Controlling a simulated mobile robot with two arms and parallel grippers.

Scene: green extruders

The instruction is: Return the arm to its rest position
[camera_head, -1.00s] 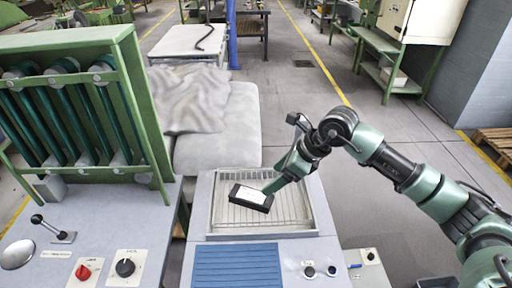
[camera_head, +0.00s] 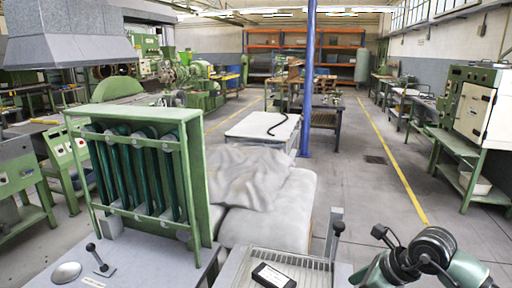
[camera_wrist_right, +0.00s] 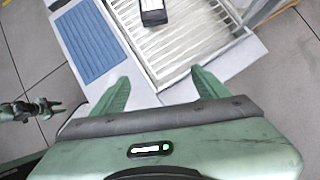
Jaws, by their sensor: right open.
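My right gripper (camera_wrist_right: 160,82) is open and empty in the right wrist view, its two green fingers apart above the floor and the tray's edge. In the head view my right arm shows at the lower right, to the right of the tray. The black box with a white label (camera_head: 273,276) lies in the ribbed metal tray (camera_head: 318,268) at the bottom edge. It also shows in the right wrist view (camera_wrist_right: 153,14), clear of the fingers.
A green rack with dark tubes (camera_head: 150,170) stands on the left bench beside a lever (camera_head: 100,262). A cloth-covered pallet (camera_head: 265,205) lies behind the tray. A blue ribbed mat (camera_wrist_right: 88,42) lies next to the tray. The aisle floor (camera_head: 375,200) on the right is clear.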

